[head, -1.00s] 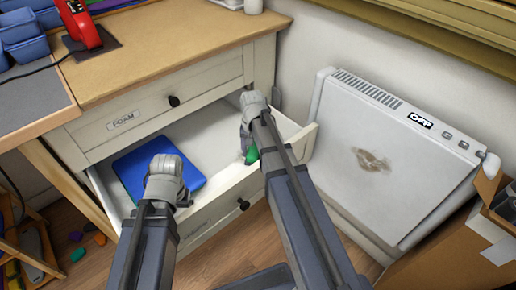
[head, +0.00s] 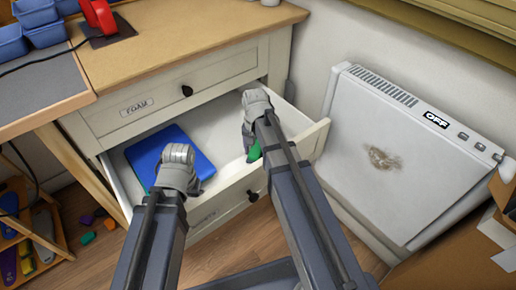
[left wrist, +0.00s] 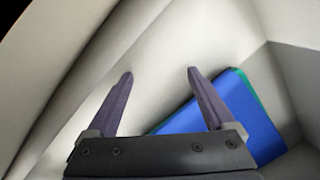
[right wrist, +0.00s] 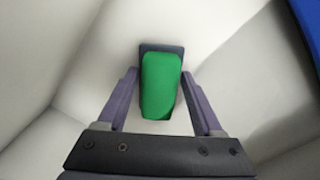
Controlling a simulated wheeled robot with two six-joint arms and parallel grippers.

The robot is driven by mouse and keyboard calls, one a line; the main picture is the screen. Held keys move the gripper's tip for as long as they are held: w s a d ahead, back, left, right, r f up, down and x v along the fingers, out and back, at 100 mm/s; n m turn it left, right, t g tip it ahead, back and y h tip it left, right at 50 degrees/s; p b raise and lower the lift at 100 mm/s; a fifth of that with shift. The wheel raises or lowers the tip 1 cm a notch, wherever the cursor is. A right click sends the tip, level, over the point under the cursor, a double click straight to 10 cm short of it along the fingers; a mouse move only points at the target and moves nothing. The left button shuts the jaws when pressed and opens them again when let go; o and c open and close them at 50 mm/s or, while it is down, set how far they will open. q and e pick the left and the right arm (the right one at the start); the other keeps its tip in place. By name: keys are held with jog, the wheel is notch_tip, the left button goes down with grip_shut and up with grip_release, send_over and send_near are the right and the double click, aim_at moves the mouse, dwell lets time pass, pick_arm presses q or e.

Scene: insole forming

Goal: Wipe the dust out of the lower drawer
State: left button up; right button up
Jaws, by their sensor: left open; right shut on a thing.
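The lower drawer (head: 292,147) is pulled open below the drawer labelled FOAM (head: 172,92). A blue pad (head: 194,149) lies in its left part; it also shows in the left wrist view (left wrist: 250,112). My right gripper (head: 253,138) reaches down into the right part of the drawer. It is shut on a green block with a dark grey base (right wrist: 162,85), held upright between the fingers. I cannot make out dust on the pale drawer floor.
A white heater marked OFF (head: 405,150), with a brown smudge, stands close to the drawer's right. A cardboard box (head: 450,255) is at the lower right. A wooden rack (head: 40,240) and colored scraps (head: 88,238) are on the floor at left. The tabletop is above.

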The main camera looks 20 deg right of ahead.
aim_at(246, 160)
jog(key=shift+s+a, duration=0.25)
jog(key=shift+a, duration=0.4)
jog(key=shift+s+a, duration=0.2)
jog(key=shift+a, duration=0.5)
jog(key=shift+s+a, duration=0.25)
jog(key=shift+a, duration=0.4)
jog(key=shift+w, duration=0.15)
pick_arm(q)
jog(key=shift+f, duration=0.1)
pick_arm(e)
jog(key=shift+w+a, duration=0.2)
jog(key=shift+w, duration=0.45)
jog(key=shift+w+a, duration=0.2)
jog(key=shift+w, duration=0.4)
pick_arm(q)
jog(key=shift+s, duration=0.1)
pick_arm(e)
jog(key=shift+w+d, duration=0.35)
jog(key=shift+d, duration=0.4)
jog(key=shift+w+d, duration=0.15)
jog(key=shift+d, duration=0.5)
jog(key=shift+w+d, duration=0.15)
jog(key=shift+d, duration=0.45)
jog(key=shift+d, duration=0.1)
jog(key=shift+w+d, duration=0.35)
jog(key=shift+d, duration=0.55)
jog(key=shift+w+d, duration=0.3)
jog(key=shift+d, duration=0.55)
jog(key=shift+d, duration=0.1)
